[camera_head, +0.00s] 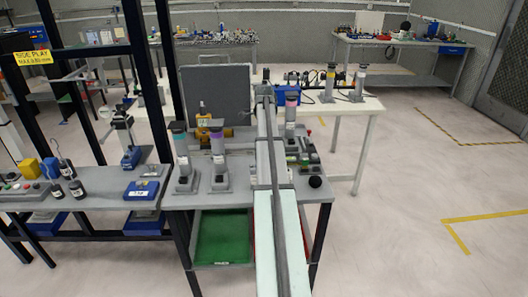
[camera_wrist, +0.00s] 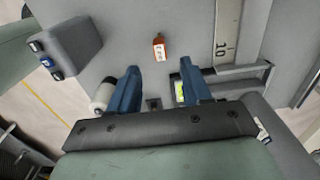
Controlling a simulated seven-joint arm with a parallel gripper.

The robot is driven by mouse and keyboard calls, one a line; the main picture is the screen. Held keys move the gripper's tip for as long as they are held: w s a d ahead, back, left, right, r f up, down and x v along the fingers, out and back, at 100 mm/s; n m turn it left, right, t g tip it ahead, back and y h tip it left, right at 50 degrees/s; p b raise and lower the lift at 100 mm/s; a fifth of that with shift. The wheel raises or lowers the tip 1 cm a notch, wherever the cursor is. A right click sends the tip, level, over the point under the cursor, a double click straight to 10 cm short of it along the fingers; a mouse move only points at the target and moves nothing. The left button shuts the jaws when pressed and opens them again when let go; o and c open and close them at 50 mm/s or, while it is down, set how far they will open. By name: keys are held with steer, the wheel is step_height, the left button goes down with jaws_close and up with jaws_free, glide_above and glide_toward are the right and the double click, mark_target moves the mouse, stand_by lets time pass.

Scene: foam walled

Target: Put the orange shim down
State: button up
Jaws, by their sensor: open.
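The orange shim (camera_wrist: 158,47), a small orange-red piece with a white label, appears to lie on a grey surface in the wrist view. It is just beyond my fingertips, near the middle of the gap, and apart from both fingers. My gripper (camera_wrist: 158,76) has two blue fingers spread wide, with nothing held between them. In the head view my arm runs over the grey workbench (camera_head: 240,196); the fingertips and the shim cannot be made out there.
A ruled strip marked 10 (camera_wrist: 227,40) and a grey frame lie right of the shim. A dark grey block (camera_wrist: 68,46) stands left. A white roller-like piece (camera_wrist: 102,97) is near the left finger. Posts (camera_head: 218,155) stand on the bench. Bare surface surrounds the shim.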

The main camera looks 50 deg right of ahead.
steer(key=shift+r, duration=2.4)
steer(key=shift+a, duration=0.1)
steer(key=a+r+n+t, duration=0.1)
steer(key=a+n+t, duration=0.35)
steer(key=a, duration=1.25)
steer(key=a+f+n+g, duration=0.3)
steer(key=a+f, duration=0.6)
steer(key=a, duration=0.3)
steer(key=a+f+n+g, duration=0.35)
steer(key=a+f, duration=0.55)
steer(key=a, duration=0.3)
steer(key=s+a+f+n+g, duration=0.1)
steer(key=s+a+f+n, duration=0.25)
steer(key=f, duration=0.45)
steer(key=s+a+f+n+g, duration=0.1)
steer(key=s+a+f+n, duration=0.15)
steer(key=s+f, duration=0.4)
steer(key=s+a+f+n, duration=0.2)
steer(key=s+a+f, duration=0.15)
steer(key=f, duration=0.65)
steer(key=s+a+f+n+g, duration=0.1)
steer(key=s+a+f+n, duration=0.2)
steer(key=s+f, duration=0.4)
steer(key=s+a+f+n+g, duration=0.1)
steer(key=s+a+f+n, duration=0.3)
steer(key=s, duration=1.1)
step_height(320, 180, down, 3)
steer(key=shift+s+r+n+g, duration=0.15)
steer(key=shift+n+g, duration=0.25)
steer(key=shift+n, duration=0.1)
